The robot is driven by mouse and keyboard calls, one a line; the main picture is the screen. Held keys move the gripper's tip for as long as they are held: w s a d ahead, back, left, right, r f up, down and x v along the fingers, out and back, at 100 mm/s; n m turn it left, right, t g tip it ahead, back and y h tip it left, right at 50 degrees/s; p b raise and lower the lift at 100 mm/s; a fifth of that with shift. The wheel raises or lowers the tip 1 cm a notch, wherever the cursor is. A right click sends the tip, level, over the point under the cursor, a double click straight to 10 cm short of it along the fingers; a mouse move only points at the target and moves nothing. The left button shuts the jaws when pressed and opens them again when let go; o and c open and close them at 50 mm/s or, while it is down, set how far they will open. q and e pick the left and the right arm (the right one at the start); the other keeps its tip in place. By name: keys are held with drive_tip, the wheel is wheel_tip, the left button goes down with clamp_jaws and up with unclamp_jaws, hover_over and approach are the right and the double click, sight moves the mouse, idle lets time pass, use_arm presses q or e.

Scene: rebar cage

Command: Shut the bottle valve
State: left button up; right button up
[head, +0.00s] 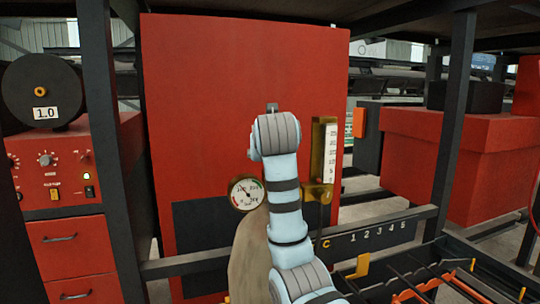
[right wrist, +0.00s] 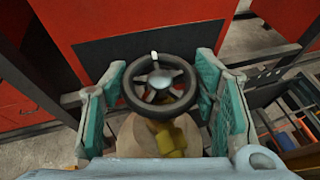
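The valve's dark handwheel (right wrist: 158,84), with metal spokes and a small white mark at its far rim, shows in the right wrist view. It sits above a brass valve body (right wrist: 168,138) on a tan bottle (right wrist: 138,135). My right gripper (right wrist: 162,98) is open, with one teal-padded finger on each side of the wheel. The left finger is very close to the rim; I cannot tell if it touches. In the head view the bottle (head: 249,255) stands partly behind my right arm, which hides the wheel and gripper. My left gripper is not in view.
A round gauge (head: 246,194) and an upright brass flow meter (head: 323,160) sit on either side of my arm. A red cabinet (head: 205,110) stands behind. A control box (head: 55,165) with a dark reel is left. A rack with several slots (head: 425,285) is lower right.

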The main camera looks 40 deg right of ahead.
drive_tip(key=c, duration=0.4)
drive_tip(key=shift+o, duration=0.2)
drive_tip(key=shift+m+g+h, duration=0.3)
drive_tip(key=shift+m+h, duration=0.1)
drive_tip(key=m+g+h, duration=0.2)
drive_tip(key=m+g, duration=0.1)
drive_tip(key=shift+w+a+h, duration=0.1)
drive_tip(key=shift+h, duration=0.2)
drive_tip(key=m+g+h, duration=0.2)
drive_tip(key=m+g, duration=0.3)
drive_tip(key=shift+m+g, duration=0.3)
drive_tip(key=shift+g, duration=0.1)
drive_tip(key=o, duration=1.2)
drive_tip(key=shift+c, duration=0.2)
